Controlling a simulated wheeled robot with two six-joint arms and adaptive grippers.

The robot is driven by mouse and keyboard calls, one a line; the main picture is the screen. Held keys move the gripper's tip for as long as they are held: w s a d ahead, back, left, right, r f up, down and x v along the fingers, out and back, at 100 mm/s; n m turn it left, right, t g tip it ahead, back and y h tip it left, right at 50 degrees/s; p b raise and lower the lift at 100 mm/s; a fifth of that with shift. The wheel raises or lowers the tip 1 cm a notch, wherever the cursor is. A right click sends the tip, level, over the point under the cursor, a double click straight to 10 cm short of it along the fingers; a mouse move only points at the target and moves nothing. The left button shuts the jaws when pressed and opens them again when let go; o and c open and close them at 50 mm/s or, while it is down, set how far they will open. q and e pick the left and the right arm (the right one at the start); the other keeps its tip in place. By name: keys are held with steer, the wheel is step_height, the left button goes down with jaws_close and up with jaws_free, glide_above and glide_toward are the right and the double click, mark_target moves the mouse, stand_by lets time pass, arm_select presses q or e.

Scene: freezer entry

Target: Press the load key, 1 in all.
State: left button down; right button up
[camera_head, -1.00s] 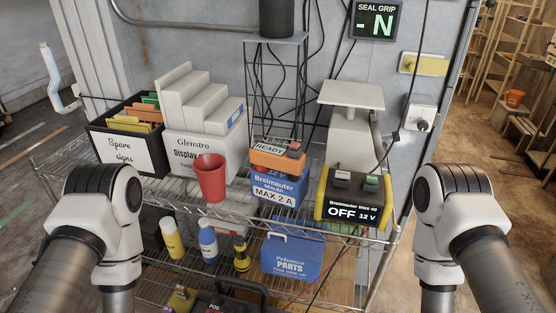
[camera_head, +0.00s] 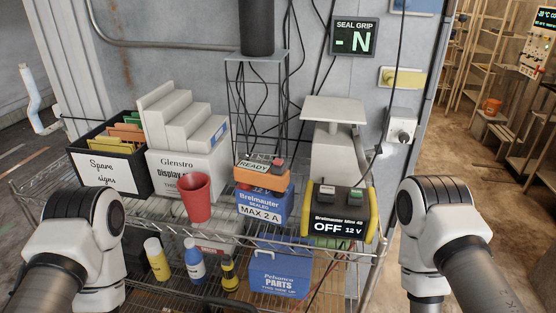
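An orange tester (camera_head: 262,181) with a small READY display (camera_head: 254,165) and a red key (camera_head: 278,165) on top sits on a blue sealed box (camera_head: 265,207) marked MAX 2 A. To its right, a black and yellow charger unit (camera_head: 340,229) reads OFF and 12 V. On its top are a pale-topped key (camera_head: 327,189) and a green-topped key (camera_head: 356,194). The key labels are too small to read, so I cannot tell which is the load key. My arms show at both lower sides, apart from these devices. Neither gripper's fingers are visible.
A wire shelf (camera_head: 230,238) holds a red cup (camera_head: 197,198), a Spare signs box (camera_head: 104,170) and a white display-step box (camera_head: 190,168). A pale pedestal (camera_head: 333,150) stands behind the charger. A wall screen (camera_head: 355,37) reads SEAL GRIP, -N. Cables hang behind the devices.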

jaws_close()
stand_by(1.0)
